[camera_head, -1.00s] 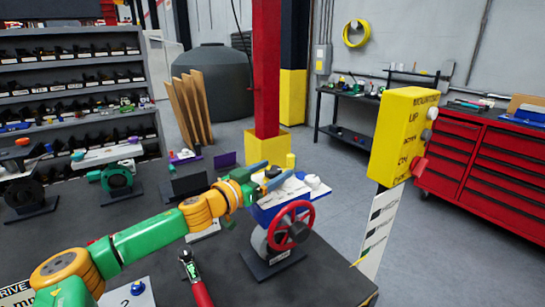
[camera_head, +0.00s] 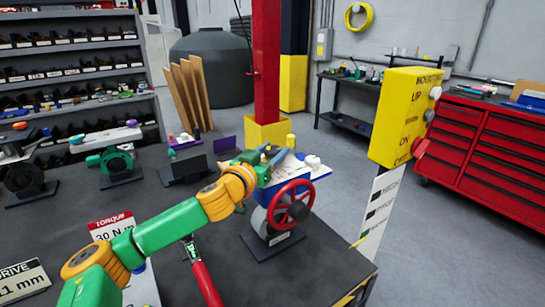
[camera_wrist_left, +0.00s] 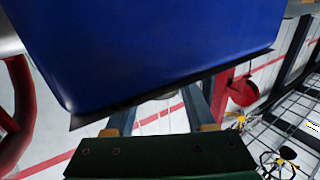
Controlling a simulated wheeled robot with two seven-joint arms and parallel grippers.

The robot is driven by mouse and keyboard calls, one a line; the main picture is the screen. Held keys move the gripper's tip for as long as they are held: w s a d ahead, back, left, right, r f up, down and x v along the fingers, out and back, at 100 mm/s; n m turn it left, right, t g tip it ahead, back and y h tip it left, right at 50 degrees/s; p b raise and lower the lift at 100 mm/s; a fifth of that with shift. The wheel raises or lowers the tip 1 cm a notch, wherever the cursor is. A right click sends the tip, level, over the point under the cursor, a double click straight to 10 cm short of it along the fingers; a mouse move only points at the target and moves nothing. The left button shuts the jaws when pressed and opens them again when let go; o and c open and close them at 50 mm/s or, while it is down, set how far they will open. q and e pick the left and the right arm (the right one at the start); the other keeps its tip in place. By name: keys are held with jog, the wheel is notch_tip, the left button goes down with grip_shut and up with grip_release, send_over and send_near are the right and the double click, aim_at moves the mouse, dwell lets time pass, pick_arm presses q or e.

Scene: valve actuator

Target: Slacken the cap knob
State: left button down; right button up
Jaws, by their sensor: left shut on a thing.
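The valve actuator has a blue body (camera_head: 268,193) with a pale top, above a red handwheel (camera_head: 291,207). The hold itself is hidden in both views. In the left wrist view the blue body (camera_wrist_left: 160,45) fills the top and covers the fingertips of my left gripper (camera_wrist_left: 168,105). My right gripper is not in view.
A yellow control box (camera_head: 405,117) hangs at the right. A green valve (camera_head: 117,162) stands at the left. The bench right of the handwheel is clear.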

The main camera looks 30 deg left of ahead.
aim_at(270, 154)
pick_arm(q)
jog(key=shift+r+n+g+y, duration=0.1)
jog(key=shift+n+g+y, duration=0.2)
jog(key=shift+n+y, duration=1)
jog(key=shift+m+y, duration=0.3)
jog(key=shift+c, duration=1.2)
grip_release()
jog(key=b+v, duration=0.3)
jog(key=v, duration=0.3)
jog(key=shift+s+b, duration=0.15)
jog(key=shift+b, duration=0.15)
jog(key=shift+s+d, duration=0.15)
jog(key=shift+s, duration=0.25)
jog(key=shift+r, duration=0.1)
